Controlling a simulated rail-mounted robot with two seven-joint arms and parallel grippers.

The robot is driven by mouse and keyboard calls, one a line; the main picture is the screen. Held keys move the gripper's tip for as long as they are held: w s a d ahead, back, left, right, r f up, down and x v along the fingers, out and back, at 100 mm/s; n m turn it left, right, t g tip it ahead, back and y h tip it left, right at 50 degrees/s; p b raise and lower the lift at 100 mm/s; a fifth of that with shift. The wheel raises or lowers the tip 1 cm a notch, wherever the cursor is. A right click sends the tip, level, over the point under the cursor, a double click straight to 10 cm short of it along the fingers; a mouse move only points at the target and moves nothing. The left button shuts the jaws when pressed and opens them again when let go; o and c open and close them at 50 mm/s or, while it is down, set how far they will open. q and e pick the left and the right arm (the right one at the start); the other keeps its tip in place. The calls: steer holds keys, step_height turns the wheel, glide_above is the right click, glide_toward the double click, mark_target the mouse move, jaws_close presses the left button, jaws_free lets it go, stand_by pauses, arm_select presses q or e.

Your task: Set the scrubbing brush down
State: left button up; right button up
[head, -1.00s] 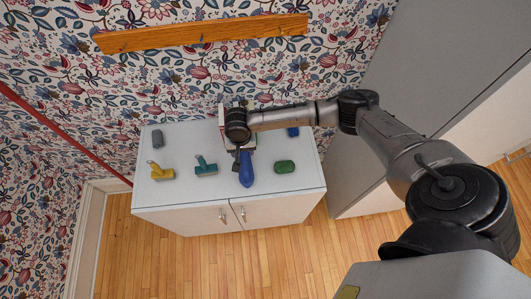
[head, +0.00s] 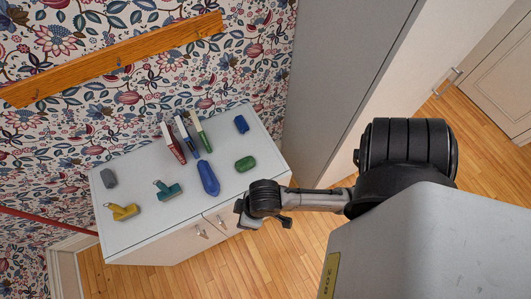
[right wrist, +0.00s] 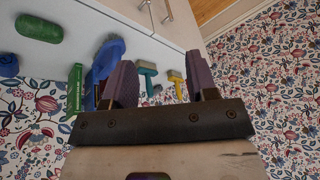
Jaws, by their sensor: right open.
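The blue scrubbing brush (head: 208,178) lies on the white cabinet top (head: 150,225), its broad end toward the front edge and its thin handle toward the books. It also shows in the right wrist view (right wrist: 108,55), partly hidden by a finger. My right gripper (head: 241,213) is off the cabinet's front edge, to the right of the brush and apart from it. In the right wrist view its fingers (right wrist: 160,75) are spread, with nothing held between them. My left gripper is not in view.
Upright books (head: 186,138) stand behind the brush.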

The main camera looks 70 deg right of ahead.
steer(key=s+d+r+h, duration=0.1)
steer(key=s+d, duration=0.3)
steer(key=shift+s+d+r+h, duration=0.2)
steer(key=shift+s+h, duration=0.1)
steer(key=shift+s, duration=0.1)
step_height(320, 180, up, 14)
steer(key=p, duration=1.4)
